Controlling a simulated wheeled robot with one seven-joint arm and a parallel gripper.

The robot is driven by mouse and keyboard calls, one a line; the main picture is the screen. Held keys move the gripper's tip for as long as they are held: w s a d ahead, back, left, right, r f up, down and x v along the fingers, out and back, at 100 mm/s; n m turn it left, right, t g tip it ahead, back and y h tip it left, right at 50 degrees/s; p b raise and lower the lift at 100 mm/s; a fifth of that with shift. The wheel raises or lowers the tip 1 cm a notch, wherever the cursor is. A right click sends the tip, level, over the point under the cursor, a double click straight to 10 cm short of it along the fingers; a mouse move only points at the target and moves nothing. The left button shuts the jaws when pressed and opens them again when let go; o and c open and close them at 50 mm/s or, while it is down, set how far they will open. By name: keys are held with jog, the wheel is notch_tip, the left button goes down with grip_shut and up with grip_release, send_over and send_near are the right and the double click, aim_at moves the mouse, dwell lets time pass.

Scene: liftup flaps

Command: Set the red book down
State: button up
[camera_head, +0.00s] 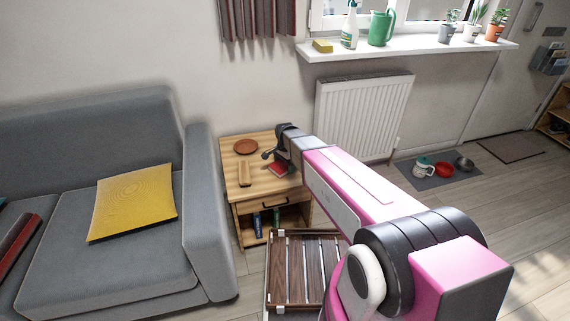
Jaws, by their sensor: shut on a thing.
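The red book (279,169) is at the right part of the wooden side table's top (256,184), beside the grey sofa. My gripper (270,157) is over the table and shut on the red book, with the arm reaching in from the lower right. The gripper hides part of the book. I cannot tell whether the book touches the tabletop or is held just above it.
A brown round dish (245,146) and a light wooden block (244,174) are on the tabletop. The drawer handle (275,204) faces front, with books (258,224) on the shelf below. A slatted wooden piece (296,270) stands in front. The sofa arm (208,200) borders the left.

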jog(key=o, duration=0.7)
jog(key=shift+c, duration=0.2)
jog(key=shift+r, duration=0.1)
notch_tip(320, 180, up, 12)
jog(key=s+d+f+n, duration=0.2)
jog(key=s+d+n, duration=0.7)
jog(key=s+d, duration=0.9)
jog(key=shift+s+d+f+n, duration=0.3)
jog(key=shift+s+d+n, duration=0.1)
